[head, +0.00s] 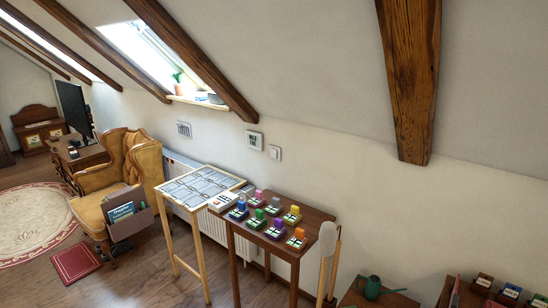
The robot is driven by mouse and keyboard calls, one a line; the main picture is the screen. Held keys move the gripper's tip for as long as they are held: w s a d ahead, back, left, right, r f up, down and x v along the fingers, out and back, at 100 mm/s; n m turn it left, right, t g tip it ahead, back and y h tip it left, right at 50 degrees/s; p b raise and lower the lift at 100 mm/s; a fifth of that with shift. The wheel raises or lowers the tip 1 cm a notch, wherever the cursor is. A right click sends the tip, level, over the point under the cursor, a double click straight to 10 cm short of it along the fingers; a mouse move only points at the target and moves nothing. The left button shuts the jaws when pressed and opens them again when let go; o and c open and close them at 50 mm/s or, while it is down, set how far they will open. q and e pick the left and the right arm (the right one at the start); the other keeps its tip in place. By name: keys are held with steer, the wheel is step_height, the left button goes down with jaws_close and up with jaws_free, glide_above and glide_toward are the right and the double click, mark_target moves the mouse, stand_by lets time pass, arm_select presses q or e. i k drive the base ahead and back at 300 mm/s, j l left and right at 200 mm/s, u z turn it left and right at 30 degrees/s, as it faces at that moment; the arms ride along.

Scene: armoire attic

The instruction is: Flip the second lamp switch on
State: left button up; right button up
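A small white switch plate (275,153) is fixed to the wall above the dark wooden table. To its left is a white wall unit (254,140) with a greyish face, which looks like a thermostat. Which of these, if any, is the second lamp switch, and whether it is on or off, is too small to tell. No lit lamp can be made out. Neither of my grippers is in view.
Several colored-topped blocks (275,233) stand on the dark wooden table (318,217). A light wooden table (166,224) with a gridded top adjoins it at left. An armchair (150,160) stands further left. A green watering can (372,286) sits at lower right. Floor (130,282) is open at lower left.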

mark_target(273, 152)
steer(key=i+j+z, duration=0.1)
steer(key=z, duration=0.4)
steer(key=i+j+z, duration=0.2)
steer(key=z, duration=0.3)
steer(key=i+j+z, duration=0.35)
steer(key=j, duration=0.3)
steer(key=i+j+z, duration=0.15)
steer(key=j, duration=0.2)
steer(key=i+j, duration=0.15)
steer(key=j, duration=0.25)
steer(key=i+j, duration=0.1)
steer(key=j, duration=0.25)
steer(key=i+j+z, duration=0.1)
steer(key=j, duration=0.3)
steer(key=i+j, duration=0.2)
steer(key=j, duration=0.2)
steer(key=i+j, duration=0.1)
steer(key=j, duration=0.25)
steer(key=i+j, duration=0.1)
steer(key=j, duration=0.3)
steer(key=i+j+z, duration=0.1)
steer(key=j, duration=0.3)
